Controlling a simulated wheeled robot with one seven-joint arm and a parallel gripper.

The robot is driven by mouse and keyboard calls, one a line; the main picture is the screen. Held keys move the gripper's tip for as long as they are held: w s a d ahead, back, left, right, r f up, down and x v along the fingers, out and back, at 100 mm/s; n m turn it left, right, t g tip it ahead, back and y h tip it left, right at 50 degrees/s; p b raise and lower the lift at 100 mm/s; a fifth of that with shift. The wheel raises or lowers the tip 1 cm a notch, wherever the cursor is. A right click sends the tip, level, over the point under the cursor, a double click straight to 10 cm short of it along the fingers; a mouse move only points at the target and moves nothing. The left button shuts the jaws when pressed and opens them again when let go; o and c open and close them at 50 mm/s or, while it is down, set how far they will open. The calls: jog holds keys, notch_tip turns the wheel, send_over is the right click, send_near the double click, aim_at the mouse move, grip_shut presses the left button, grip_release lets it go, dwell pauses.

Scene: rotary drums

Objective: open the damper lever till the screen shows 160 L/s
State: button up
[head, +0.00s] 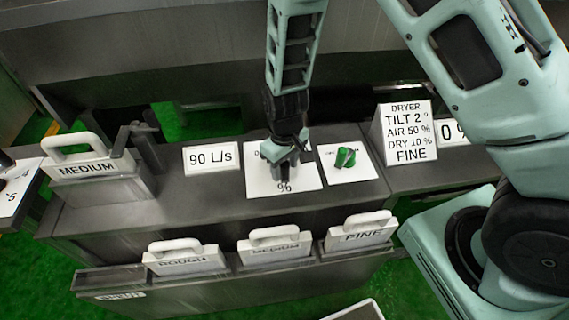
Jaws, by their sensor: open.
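The screen (211,158) is a small white panel on the grey console and reads 90 L/s. To its right is a white plate (257,184) with a "%" mark at its lower edge. My gripper (285,172) points down over the upper middle of this plate and covers much of it. The damper lever cannot be made out; it may be hidden under my gripper. I cannot tell whether my fingers touch anything. A green knob (345,158) sits on another white plate to the right.
A white card (407,132) reads DRYER, TILT 2°, AIR 50 %, DRY 10 %, FINE. Handled panels marked ROUGH (182,260), MEDIUM (273,249) and FINE (361,235) stand along the front. Another MEDIUM panel (85,168) stands at the left in a grey holder.

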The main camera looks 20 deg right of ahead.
jog(key=shift+c, duration=0.4)
grip_shut()
jog(key=shift+w+a+m+p, duration=0.25)
jog(key=shift+a+m, duration=0.3)
jog(key=shift+m, duration=0.3)
jog(key=shift+w+a+m+p, duration=0.2)
jog(key=shift+w+a+m, duration=0.1)
jog(key=shift+a+m, duration=0.4)
jog(key=shift+w+a+m+p, duration=0.25)
jog(key=shift+a+m, duration=0.2)
jog(key=shift+m, duration=0.5)
jog(key=shift+o, duration=0.4)
grip_release()
notch_tip(320, 180, up, 17)
jog(key=b, duration=0.2)
jog(key=shift+r, duration=0.2)
